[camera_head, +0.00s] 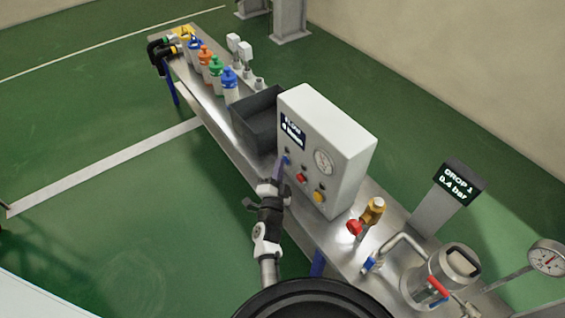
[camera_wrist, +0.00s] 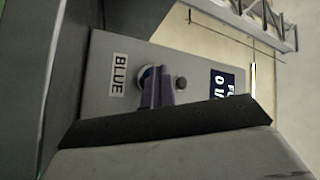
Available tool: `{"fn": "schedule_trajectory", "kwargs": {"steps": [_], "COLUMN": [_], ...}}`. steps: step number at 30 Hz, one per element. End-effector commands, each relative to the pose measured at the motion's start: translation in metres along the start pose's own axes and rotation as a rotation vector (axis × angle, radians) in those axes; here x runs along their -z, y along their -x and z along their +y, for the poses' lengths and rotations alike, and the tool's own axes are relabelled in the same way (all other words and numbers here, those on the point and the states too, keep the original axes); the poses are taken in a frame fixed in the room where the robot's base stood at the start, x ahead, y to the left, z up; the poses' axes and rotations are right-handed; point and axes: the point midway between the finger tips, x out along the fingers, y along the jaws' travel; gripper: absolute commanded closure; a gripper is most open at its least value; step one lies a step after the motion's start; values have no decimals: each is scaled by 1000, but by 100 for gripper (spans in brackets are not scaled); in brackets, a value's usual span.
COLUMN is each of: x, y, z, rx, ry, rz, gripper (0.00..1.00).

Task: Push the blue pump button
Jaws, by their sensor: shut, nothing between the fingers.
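The blue pump button (camera_head: 286,160) is on the front of the white control box (camera_head: 345,140), at its left side below a dark display. In the wrist view the blue button (camera_wrist: 143,75) is partly hidden behind my fingers, beside a label reading BLUE (camera_wrist: 118,75). My gripper (camera_head: 278,168) is shut and empty. Its purple-grey fingertips (camera_wrist: 158,78) point at the panel and overlap the button in the picture. I cannot tell whether they touch it.
A dark bin (camera_head: 256,118) and several colored-cap bottles stand left on the metal bench. A brass valve (camera_head: 372,211) and a steel vessel (camera_head: 440,275) stand right. The green floor in front is clear.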

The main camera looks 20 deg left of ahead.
Motion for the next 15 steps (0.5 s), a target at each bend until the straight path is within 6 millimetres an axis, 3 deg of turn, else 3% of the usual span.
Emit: {"fn": "schedule_trajectory", "kwargs": {"steps": [15], "x": [2], "y": [3], "z": [-2], "rx": [-1], "ry": [1], "rz": [10], "gripper": [100]}}
